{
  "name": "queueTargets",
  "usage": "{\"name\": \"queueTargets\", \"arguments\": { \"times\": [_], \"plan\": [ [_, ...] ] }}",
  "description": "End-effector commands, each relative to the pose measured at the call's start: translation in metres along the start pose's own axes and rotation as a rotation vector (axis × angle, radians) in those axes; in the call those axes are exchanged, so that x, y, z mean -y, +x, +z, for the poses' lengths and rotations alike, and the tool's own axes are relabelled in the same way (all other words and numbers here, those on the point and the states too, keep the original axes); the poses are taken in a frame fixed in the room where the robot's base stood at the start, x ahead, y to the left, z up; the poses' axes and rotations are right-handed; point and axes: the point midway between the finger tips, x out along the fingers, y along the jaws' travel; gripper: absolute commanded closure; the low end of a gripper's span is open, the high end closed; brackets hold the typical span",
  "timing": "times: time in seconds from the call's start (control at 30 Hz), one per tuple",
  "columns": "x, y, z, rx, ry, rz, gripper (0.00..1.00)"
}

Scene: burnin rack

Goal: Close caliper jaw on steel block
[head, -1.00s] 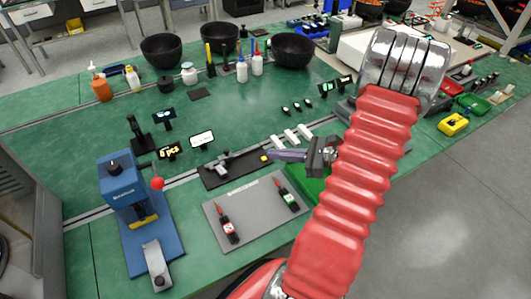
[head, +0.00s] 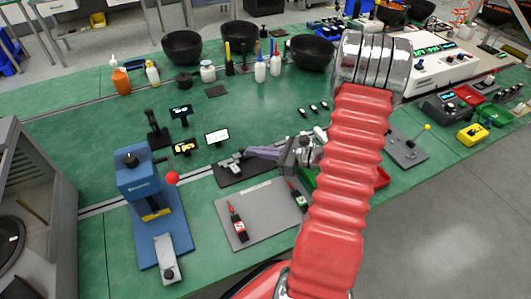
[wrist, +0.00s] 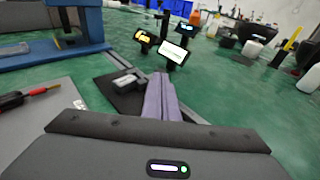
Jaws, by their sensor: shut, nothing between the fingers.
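The caliper fixture, a small grey metal piece (head: 231,162), sits on a black base plate (head: 228,181) on the green bench. It also shows in the wrist view (wrist: 125,81), just left of my fingers. The steel block cannot be told apart from the caliper at this size. My gripper (head: 250,151) has purple fingers, shut together with nothing between them. Its tips point left, close to the right end of the grey piece. In the wrist view the shut fingers (wrist: 159,82) reach over the black plate. I cannot tell whether they touch the caliper.
Small display screens (head: 217,136) stand behind the plate. A blue press (head: 140,190) with a red knob is at left. A grey mat (head: 255,222) with red and black probes lies in front. Dark bowls (head: 239,36) and bottles stand at the back. Open green bench lies between.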

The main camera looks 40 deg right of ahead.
Motion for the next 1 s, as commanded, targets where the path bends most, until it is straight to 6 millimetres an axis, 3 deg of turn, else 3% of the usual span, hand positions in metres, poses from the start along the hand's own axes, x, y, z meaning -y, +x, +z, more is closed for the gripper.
{"name": "queueTargets", "arguments": {
  "times": [1.0],
  "plan": [
    [-0.001,0.019,0.0,0.0,-0.001,0.001,1.0]
  ]
}}
